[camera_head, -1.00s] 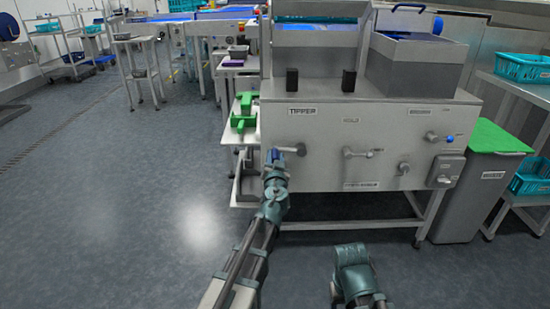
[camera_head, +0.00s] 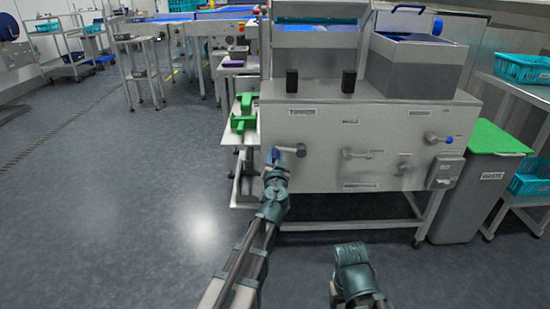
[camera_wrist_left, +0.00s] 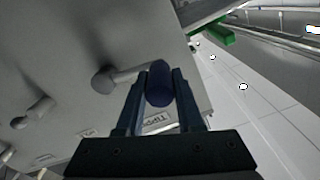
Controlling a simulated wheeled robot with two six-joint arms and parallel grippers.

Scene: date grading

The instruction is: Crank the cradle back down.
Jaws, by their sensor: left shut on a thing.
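The grey steel machine (camera_head: 345,130), labelled TIPPER at its left, stands ahead of me. On its front is a crank (camera_head: 301,151) whose arm points left and ends in a dark blue knob (camera_wrist_left: 159,85). My left gripper (camera_head: 275,156) is shut on that knob. In the left wrist view its two fingers lie on either side of the knob, and the crank's hub (camera_wrist_left: 103,80) is to the left. I cannot clearly make out the cradle in the machine's upper part. Part of my right arm shows at the bottom, but its fingers are not seen.
Other handles (camera_head: 358,154) and a blue-knobbed lever (camera_head: 447,139) stick out to the right. A side shelf (camera_head: 238,138) with green things (camera_head: 243,120) adjoins the left side. A green-lidded waste bin (camera_head: 467,195) stands at right. The floor at left is clear.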

